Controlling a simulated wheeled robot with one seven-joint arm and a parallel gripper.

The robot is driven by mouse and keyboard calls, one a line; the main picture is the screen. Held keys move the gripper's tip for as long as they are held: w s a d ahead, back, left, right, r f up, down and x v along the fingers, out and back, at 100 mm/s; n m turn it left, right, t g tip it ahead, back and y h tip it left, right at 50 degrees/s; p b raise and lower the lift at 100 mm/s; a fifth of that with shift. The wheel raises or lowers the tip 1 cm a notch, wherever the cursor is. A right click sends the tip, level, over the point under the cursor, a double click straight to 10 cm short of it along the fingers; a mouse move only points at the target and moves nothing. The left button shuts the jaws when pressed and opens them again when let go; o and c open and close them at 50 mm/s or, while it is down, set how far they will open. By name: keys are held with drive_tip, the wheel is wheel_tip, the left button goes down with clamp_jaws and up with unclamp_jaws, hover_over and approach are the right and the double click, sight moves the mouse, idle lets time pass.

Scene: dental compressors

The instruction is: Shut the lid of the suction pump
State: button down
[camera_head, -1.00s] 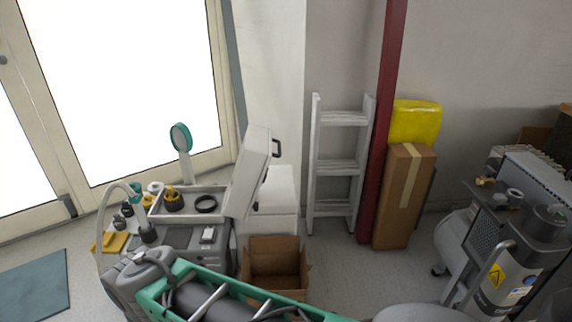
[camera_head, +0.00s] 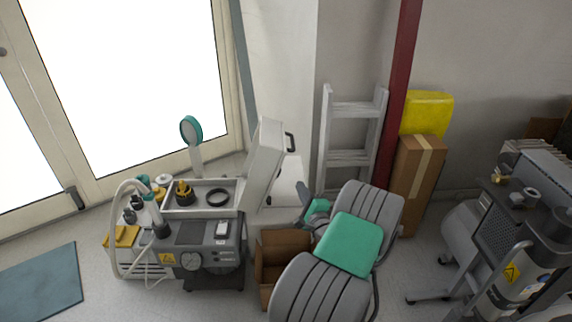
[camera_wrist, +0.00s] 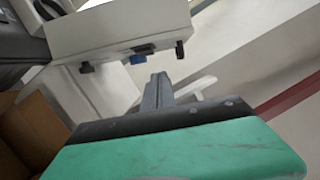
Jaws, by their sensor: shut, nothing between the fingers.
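The suction pump (camera_head: 190,232) is a grey unit at left in the head view, with a shallow open tray on top. Its white lid (camera_head: 263,165) stands open, nearly upright and leaning slightly right, at the tray's right side. A dark handle is on the lid's outer side. My gripper (camera_head: 304,192) is to the right of the lid, lower than its top, and looks apart from it. In the wrist view my gripper (camera_wrist: 158,82) is shut and empty, pointing towards a pale box-like part with dark latches, probably the lid (camera_wrist: 120,30).
An open cardboard box (camera_head: 283,262) stands on the floor right of the pump, partly behind my arm. A white ladder (camera_head: 352,157), a red post (camera_head: 402,70) and a tall carton (camera_head: 417,175) are behind. A compressor (camera_head: 500,240) stands at right.

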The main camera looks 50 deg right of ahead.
sight(266, 167)
drive_tip(key=w+a+r+x, duration=0.1)
drive_tip(key=x, duration=0.9)
drive_tip(key=shift+w+r+m+h+b, duration=0.2)
drive_tip(key=shift+r+m+h+b, duration=0.1)
drive_tip(key=shift+m, duration=0.1)
drive_tip(key=shift+a, duration=0.1)
